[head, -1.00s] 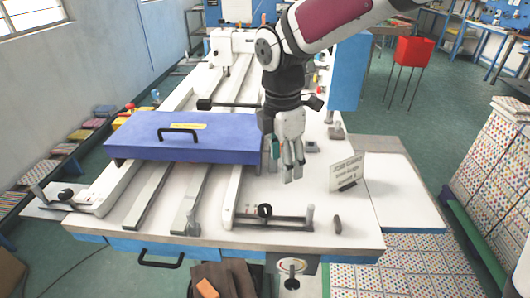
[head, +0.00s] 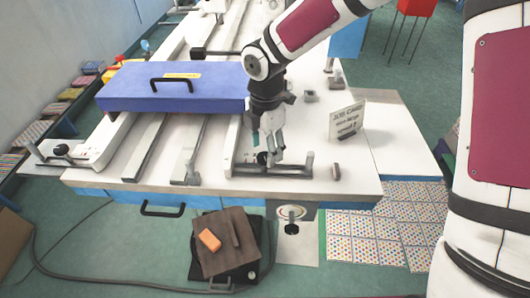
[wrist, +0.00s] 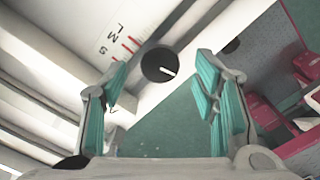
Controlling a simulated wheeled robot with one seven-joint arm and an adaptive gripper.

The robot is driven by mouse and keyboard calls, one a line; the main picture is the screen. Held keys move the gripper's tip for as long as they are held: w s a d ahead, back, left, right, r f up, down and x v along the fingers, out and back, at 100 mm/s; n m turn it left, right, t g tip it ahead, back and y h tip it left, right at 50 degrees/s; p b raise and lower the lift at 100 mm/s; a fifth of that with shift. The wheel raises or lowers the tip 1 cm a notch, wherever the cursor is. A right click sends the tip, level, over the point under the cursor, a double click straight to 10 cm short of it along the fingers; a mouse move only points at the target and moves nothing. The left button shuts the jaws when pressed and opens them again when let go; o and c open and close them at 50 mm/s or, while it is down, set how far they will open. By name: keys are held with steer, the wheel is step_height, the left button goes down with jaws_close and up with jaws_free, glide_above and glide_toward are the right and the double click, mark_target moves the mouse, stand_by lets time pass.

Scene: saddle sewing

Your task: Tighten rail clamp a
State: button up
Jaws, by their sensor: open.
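A round black knob (wrist: 160,64) with a white pointer line sits on a pale surface in the wrist view, beside red marks and the letters S, M and L. I take it as the rail clamp's knob; no label "a" shows. My gripper (wrist: 162,88) is open, its teal-padded fingers to either side of the knob's line of view, with nothing between them. In the head view my gripper (head: 268,158) points down over the front end of the right rail and partly hides the knob there. Contact with the knob cannot be told.
A blue case (head: 140,92) lies across the rails to the left. Another black knob (head: 61,149) is at the table's left end. A job card (head: 346,121) stands to the right. An upright peg (head: 309,165) is close by the gripper. A brown board (head: 225,241) sits below the front edge.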

steer(key=shift+f, duration=1.25)
steer(key=c, duration=1.2)
